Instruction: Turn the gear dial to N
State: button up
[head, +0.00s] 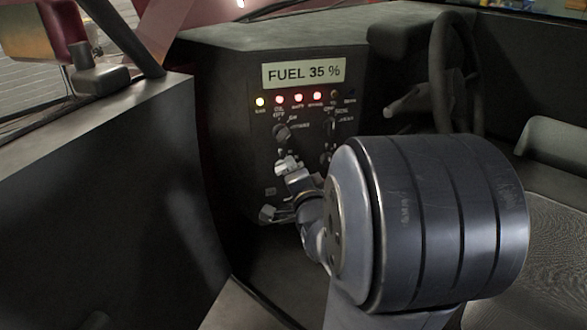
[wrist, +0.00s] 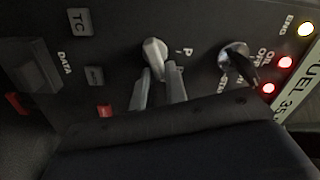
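The gear dial (wrist: 154,52) is a pale, elongated knob on the dark panel, in the upper middle of the wrist view. A letter P shows just right of it, with small unreadable marks below. My gripper (wrist: 158,68) has its two grey fingers apart, with dark panel visible between them. Their tips are at the lower end of the dial, one on each side. I cannot tell whether they touch it. In the head view my wrist covers part of the lower panel, and the dial is hard to make out there. The letter it points to is unclear.
A dark knob (wrist: 236,54) sits right of the dial in the wrist view, near lit indicators. TC (wrist: 79,22) and a red button (wrist: 104,110) are at left.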

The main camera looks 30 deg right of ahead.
jog(key=o, duration=0.4)
jog(key=p+v, duration=0.2)
jog(key=v, duration=0.9)
jog(key=shift+w, duration=0.15)
jog(key=b+x, duration=0.2)
jog(key=x, duration=0.8)
jog(key=shift+w, duration=0.4)
jog(key=shift+d, duration=0.1)
